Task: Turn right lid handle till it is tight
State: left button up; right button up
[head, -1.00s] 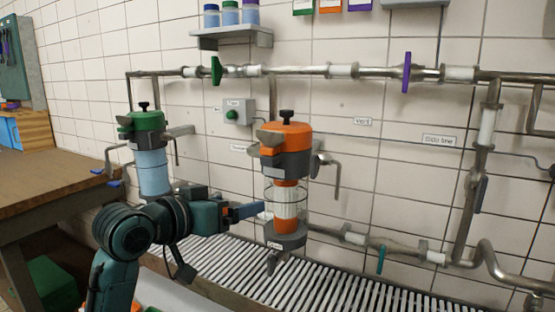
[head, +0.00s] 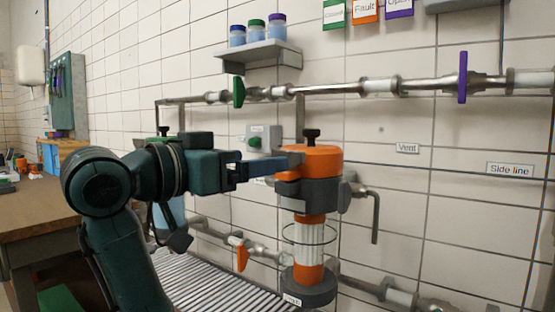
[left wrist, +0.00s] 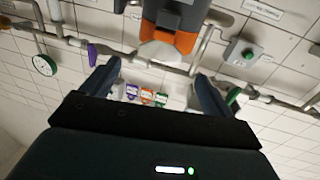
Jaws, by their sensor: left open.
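The right vessel has an orange lid (head: 309,158) with a black knob (head: 311,136) on top, a grey collar (head: 308,194), and a clear body with an orange core below. A grey bent handle (head: 375,215) hangs at its right side. My left gripper (head: 266,171) is at the lid's left side, about lid height, with its blue fingers pointing at it. In the left wrist view the fingers are spread apart (left wrist: 158,80), with the orange lid (left wrist: 182,42) beyond them and nothing between them. Whether a fingertip touches the lid is unclear. My right gripper is out of view.
The green-lidded vessel (head: 164,131) is mostly hidden behind my left arm. A pipe with a green valve handle (head: 239,92) and a purple one (head: 463,77) runs above. A box with a green button (head: 254,142) is on the wall. A slatted grating (head: 222,282) lies below.

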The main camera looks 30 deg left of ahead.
pick_arm(q)
jog(key=x, duration=0.6)
jog(key=shift+w, duration=0.1)
jog(key=c, duration=1)
jog(key=m+h, duration=0.1)
jog(key=m+g+h, duration=0.1)
jog(key=m+g+h+p, duration=0.1)
jog(key=h, duration=0.1)
jog(key=shift+w+a, duration=0.15)
jog(key=shift+a, duration=0.15)
jog(key=o, duration=1)
